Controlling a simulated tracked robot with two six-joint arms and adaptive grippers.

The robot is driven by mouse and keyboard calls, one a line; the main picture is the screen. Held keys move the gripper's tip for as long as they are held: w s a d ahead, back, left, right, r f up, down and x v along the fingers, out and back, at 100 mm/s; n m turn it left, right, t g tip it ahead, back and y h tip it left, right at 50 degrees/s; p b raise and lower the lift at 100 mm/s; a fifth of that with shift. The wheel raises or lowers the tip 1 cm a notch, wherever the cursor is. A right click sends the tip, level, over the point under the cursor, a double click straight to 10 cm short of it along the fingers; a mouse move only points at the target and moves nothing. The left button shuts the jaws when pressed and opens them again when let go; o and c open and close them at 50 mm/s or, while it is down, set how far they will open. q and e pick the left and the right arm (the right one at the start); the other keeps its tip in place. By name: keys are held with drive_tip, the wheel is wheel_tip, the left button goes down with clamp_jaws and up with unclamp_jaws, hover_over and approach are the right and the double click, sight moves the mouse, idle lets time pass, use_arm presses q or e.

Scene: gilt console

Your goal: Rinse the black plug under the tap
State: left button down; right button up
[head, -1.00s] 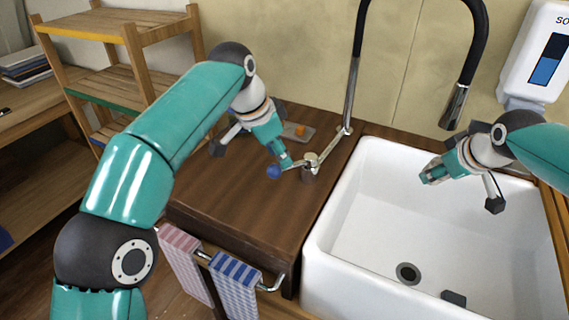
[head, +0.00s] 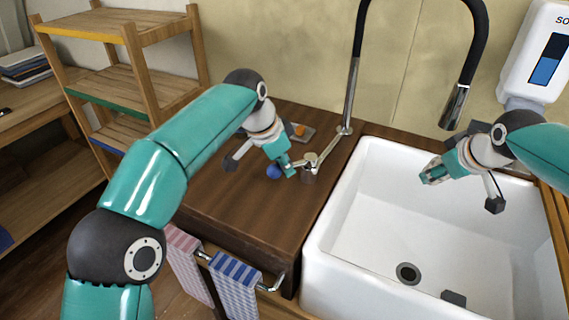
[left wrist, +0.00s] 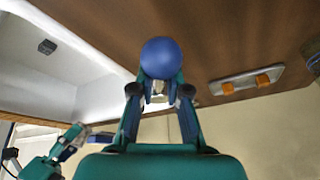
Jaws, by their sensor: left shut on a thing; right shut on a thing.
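The tap (head: 348,100) has a steel stem, a black hose and a spout hanging over the white sink (head: 345,190). No water shows below the spout. Its lever ends in a blue ball (head: 273,171), which also shows in the left wrist view (left wrist: 161,58). My right gripper (head: 430,176) is shut above the basin, left of and below the spout. What it holds is hidden between its fingers. A dark block (head: 453,298) lies on the basin floor; I cannot tell if it is the plug.
The drain (head: 407,272) is left of the dark block. A soap dispenser (head: 535,60) hangs at the right. Towels (head: 235,285) hang in front.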

idle(0.3)
use_arm(q)
drive_tip(key=shift+s+d+n+t+y, duration=0.15)
drive_tip(key=shift+s+d+n, duration=0.15)
drive_tip(key=shift+n, duration=0.3)
drive_tip(key=shift+s+d+n+t+y, duration=0.15)
drive_tip(key=shift+s+n, duration=0.15)
drive_tip(key=shift+n, duration=0.3)
drive_tip(key=c, duration=1.2)
unclamp_jaws()
drive_tip(key=shift+o, duration=0.2)
drive_tip(key=shift+r, duration=0.1)
drive_tip(key=v, duration=1.1)
drive_tip(key=shift+s+r, duration=0.15)
drive_tip(key=shift+r, duration=0.15)
drive_tip(key=shift+a, duration=0.15)
